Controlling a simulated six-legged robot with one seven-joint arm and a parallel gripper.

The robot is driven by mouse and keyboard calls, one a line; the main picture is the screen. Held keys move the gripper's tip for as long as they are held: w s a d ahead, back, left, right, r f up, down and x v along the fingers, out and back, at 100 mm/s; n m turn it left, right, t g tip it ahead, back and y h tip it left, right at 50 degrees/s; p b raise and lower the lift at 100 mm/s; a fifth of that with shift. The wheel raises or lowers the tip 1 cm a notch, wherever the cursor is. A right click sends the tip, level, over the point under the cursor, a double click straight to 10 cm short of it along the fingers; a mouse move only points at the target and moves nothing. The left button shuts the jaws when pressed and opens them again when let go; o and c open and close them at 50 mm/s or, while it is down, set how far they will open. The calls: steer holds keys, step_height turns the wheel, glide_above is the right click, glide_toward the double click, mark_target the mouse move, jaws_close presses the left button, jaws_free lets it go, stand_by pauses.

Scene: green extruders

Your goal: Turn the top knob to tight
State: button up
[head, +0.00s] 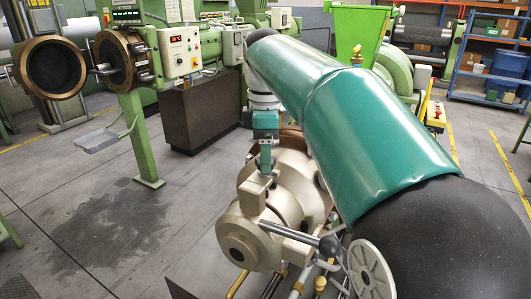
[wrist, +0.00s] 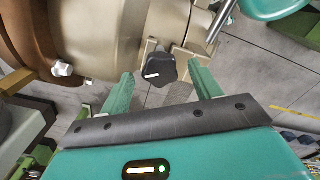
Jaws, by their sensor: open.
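The top knob (wrist: 161,69) is black and lobed, with a short white mark near its lower left edge in the wrist view. It sits on the cream metal body of the machine (wrist: 110,38), by a small cream bracket. My gripper (head: 265,168) points down over the top of this cream machine (head: 243,228) in the head view. In the wrist view its two green fingers are spread, one to the left and one to the right of the knob. The fingertips are near the knob, with visible gaps on both sides. I cannot make out the knob in the head view.
Green extruders (head: 180,50) stand behind. The floor at left is mostly clear.

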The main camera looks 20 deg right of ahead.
steer(key=shift+f, duration=0.3)
steer(key=c, duration=1)
